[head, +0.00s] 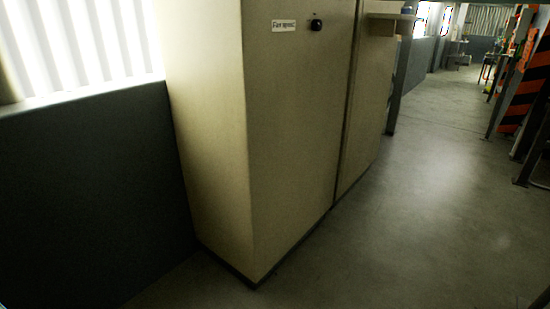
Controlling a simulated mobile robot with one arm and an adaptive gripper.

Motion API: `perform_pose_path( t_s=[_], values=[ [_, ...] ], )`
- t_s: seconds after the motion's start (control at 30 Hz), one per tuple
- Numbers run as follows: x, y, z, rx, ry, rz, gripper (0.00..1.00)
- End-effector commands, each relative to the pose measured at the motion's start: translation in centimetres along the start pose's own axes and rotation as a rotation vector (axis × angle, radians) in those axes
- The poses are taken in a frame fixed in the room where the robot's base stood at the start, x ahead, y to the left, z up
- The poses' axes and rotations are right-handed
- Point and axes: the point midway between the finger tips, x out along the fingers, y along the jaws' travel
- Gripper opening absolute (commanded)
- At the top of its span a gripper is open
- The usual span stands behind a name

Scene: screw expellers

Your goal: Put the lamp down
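No lamp that I can make out is in the head view. My gripper is not in view either, so whether it holds anything is hidden from me.
A tall beige cabinet (290,130) with a small label (284,25) and a dark knob (316,25) stands close in front. A dark wall (90,190) is at left under a bright window (80,45). Clear grey floor (430,190) runs back past orange-and-black striped panels (524,95).

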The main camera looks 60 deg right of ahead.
Motion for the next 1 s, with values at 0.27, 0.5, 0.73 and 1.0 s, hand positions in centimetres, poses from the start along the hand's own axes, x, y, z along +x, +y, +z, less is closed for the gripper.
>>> perform_pose_path(
  t_s=[0.27, 0.5, 0.73, 1.0],
  values=[
    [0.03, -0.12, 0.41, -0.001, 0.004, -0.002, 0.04],
    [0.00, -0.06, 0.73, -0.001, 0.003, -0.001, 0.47],
    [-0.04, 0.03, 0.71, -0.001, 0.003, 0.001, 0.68],
    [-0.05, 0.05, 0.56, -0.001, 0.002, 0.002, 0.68]
  ],
)
